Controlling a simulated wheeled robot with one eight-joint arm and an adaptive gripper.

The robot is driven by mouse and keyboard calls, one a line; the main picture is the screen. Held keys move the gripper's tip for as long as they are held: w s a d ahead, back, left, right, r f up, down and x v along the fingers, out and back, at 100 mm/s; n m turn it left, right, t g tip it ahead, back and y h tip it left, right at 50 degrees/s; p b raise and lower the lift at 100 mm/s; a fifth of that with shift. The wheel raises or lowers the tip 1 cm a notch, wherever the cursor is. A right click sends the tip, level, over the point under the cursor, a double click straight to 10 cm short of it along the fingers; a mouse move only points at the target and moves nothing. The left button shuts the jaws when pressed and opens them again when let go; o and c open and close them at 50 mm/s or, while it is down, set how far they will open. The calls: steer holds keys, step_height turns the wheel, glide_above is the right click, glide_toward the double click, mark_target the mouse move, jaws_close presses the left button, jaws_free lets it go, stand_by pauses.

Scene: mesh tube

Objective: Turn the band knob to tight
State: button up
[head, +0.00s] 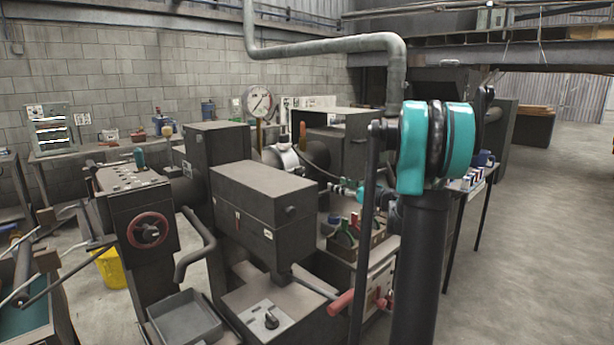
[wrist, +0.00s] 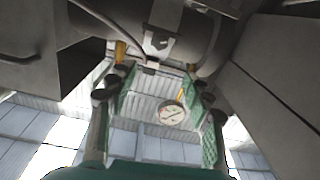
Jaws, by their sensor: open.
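I cannot tell whether that part is the band knob. In the wrist view a grey tube (wrist: 190,25) crosses the top, with a pale clamp-like bracket (wrist: 158,42) on it. My gripper (wrist: 160,82) is open, one finger at each side below the bracket, with nothing visible between the fingertips. In the head view my gripper (head: 337,188) is small, near the collar's lower right. The knob's setting cannot be read.
A dark box-shaped housing (head: 262,205) stands left of my gripper. A black knob (head: 271,320) is on a pale panel at the front. A round gauge (head: 257,100) stands behind. A tool crate (head: 372,242) sits below my gripper. Open floor (head: 545,240) lies right.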

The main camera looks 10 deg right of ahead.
mark_target(305, 174)
steer(key=shift+n, duration=0.3)
steer(key=x, duration=1.7)
steer(key=shift+w+a, duration=0.1)
steer(key=shift+w, duration=0.05)
steer(key=shift+c, duration=0.2)
steer(key=shift+f, duration=0.1)
steer(key=c, duration=1.1)
steer(key=shift+m, duration=2.4)
steer(key=o, duration=1.1)
steer(key=shift+o, duration=0.2)
steer(key=v, duration=1.2)
